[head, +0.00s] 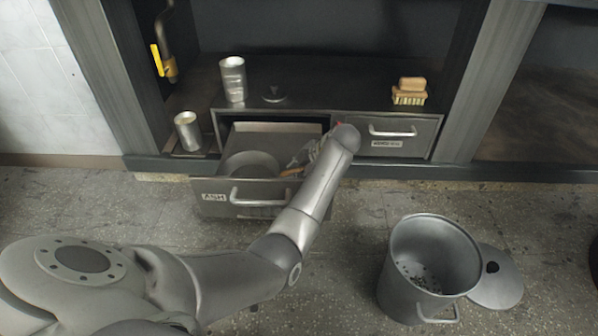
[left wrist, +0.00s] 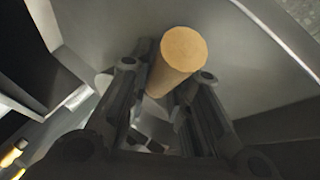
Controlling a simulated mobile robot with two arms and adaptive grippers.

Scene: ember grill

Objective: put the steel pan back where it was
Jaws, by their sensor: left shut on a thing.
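The steel pan (head: 250,162) is a round grey vessel inside the open left drawer (head: 228,199). Its wooden handle (head: 291,171) points right, toward my left gripper (head: 306,158), which is partly hidden by my own arm. In the left wrist view, the round end of the wooden handle (left wrist: 184,48) stands between the two dark fingers of my left gripper (left wrist: 168,75), which is shut on it. Grey drawer walls surround the fingers there. Whether the pan rests on the drawer floor cannot be told. My right gripper is not in view.
A shut drawer (head: 408,133) is to the right. Above are a metal cup (head: 233,79), a small lid (head: 273,94) and a brush (head: 410,91). Another cup (head: 187,131) stands left. A large pot (head: 431,259) and lid (head: 497,280) are on the floor.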

